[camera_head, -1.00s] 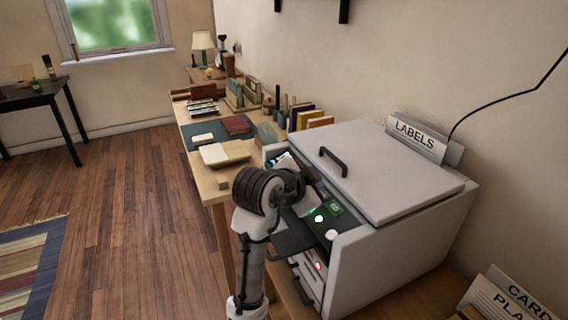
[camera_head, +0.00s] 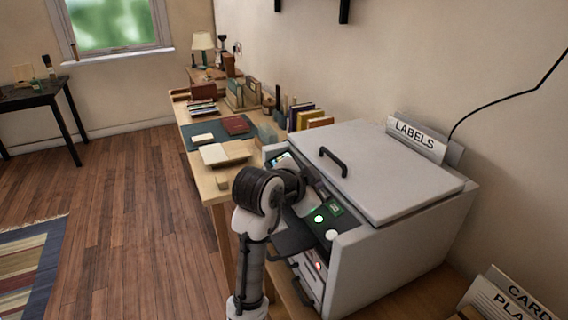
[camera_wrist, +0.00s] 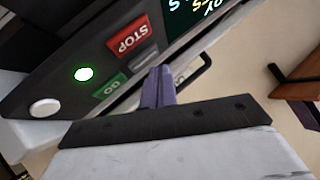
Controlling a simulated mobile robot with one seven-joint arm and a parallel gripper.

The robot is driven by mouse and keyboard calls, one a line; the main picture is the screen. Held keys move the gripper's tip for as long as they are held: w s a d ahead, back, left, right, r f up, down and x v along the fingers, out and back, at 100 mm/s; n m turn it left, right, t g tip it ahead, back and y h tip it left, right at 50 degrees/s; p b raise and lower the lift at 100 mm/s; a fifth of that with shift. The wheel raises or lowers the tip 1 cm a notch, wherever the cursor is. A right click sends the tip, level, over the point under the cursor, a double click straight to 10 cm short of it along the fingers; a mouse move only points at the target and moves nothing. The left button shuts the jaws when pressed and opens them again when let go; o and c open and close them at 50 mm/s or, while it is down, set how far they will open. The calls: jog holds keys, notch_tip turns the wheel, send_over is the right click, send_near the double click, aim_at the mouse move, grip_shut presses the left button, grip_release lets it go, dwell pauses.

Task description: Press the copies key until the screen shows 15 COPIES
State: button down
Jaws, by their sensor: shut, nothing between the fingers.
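The copier (camera_head: 400,235) has a dark control panel along its front edge. In the wrist view the panel appears upside down, with a red STOP key (camera_wrist: 130,36), a green GO key (camera_wrist: 108,87) and a grey key (camera_wrist: 144,58) beside my fingers. The screen (camera_wrist: 197,12) is cut off at the top, and its count cannot be read. The screen also shows small in the head view (camera_head: 281,159). My gripper (camera_wrist: 159,80) is shut and empty, its fingertips at the panel's key row. I cannot tell whether they touch a key. No key label reading copies is legible.
A lit green round light (camera_wrist: 84,74) and a white round knob (camera_wrist: 44,107) sit on the panel. The copier lid (camera_head: 390,170) is closed, with a dark handle (camera_head: 333,161). A desk with books (camera_head: 235,125) stands behind the copier.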

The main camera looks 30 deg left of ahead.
jog(key=shift+f, duration=0.15)
jog(key=shift+w+d+f+b, duration=0.1)
jog(key=shift+w+f+b, duration=0.05)
jog(key=shift+f+b, duration=0.15)
dwell(0.3)
jog(key=shift+f, duration=0.15)
dwell(0.3)
jog(key=shift+r+p, duration=0.35)
jog(key=shift+r, duration=0.25)
jog(key=shift+r, duration=0.1)
notch_tip(320, 180, up, 6)
jog(key=s+a+p, duration=0.1)
jog(key=p, duration=0.3)
jog(key=shift+s+a+f+p, duration=0.15)
jog(key=shift+s+f+p, duration=0.05)
jog(key=shift+s+p, duration=0.2)
dwell(0.5)
